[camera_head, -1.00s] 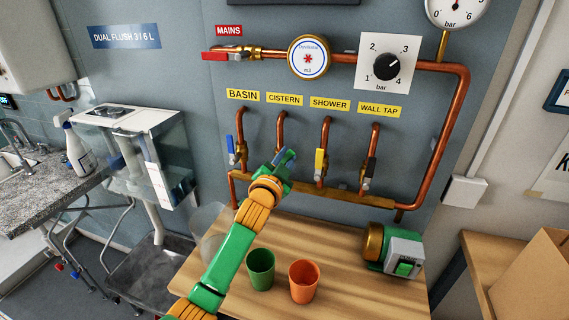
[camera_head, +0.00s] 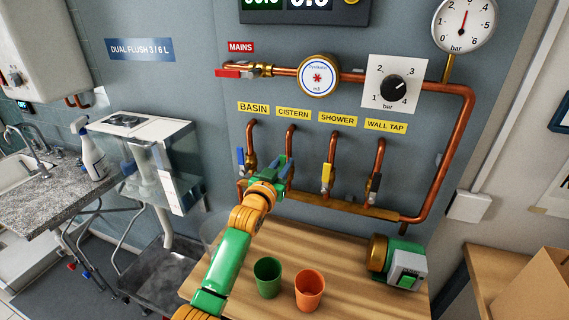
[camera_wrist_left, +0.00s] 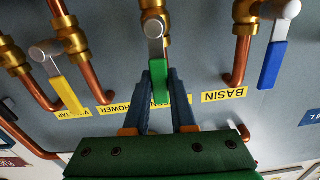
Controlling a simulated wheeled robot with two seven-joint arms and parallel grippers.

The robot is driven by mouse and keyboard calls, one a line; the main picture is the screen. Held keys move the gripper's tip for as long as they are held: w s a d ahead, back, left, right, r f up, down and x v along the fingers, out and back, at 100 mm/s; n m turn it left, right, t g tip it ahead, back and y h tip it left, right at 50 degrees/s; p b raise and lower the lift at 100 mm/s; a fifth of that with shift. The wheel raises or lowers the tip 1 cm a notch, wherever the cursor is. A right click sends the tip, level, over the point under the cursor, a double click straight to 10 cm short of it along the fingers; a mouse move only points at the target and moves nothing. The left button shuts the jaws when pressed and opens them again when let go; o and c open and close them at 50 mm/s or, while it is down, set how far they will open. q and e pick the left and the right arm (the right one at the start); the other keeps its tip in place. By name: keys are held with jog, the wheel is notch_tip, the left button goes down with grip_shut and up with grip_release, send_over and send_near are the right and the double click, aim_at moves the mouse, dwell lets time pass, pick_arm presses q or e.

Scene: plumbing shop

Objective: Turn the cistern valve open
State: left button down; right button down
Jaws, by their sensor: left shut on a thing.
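The cistern valve's green lever (camera_wrist_left: 158,84) hangs from a metal hub (camera_wrist_left: 154,28) in the upside-down left wrist view. My left gripper (camera_wrist_left: 161,80) has its two blue fingers on either side of this lever and is shut on it. In the head view, my left gripper (camera_head: 279,174) is at the valve below the yellow CISTERN label (camera_head: 293,113) and hides most of the valve. The copper cistern pipe (camera_head: 290,138) shows above it. The lever looks roughly in line with the pipe. My right gripper is in neither view.
The blue BASIN lever (camera_head: 240,160) and yellow SHOWER lever (camera_head: 327,177) stand on either side. The WALL TAP valve (camera_head: 373,187) is farther right. A green cup (camera_head: 267,279), an orange cup (camera_head: 309,289) and a pump (camera_head: 398,262) stand on the wooden bench (camera_head: 340,258).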

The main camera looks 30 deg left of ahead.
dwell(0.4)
pick_arm(q)
jog(key=c, duration=0.7)
grip_release()
jog(key=shift+c, duration=0.2)
jog(key=b+v, duration=0.1)
jog(key=v, duration=0.6)
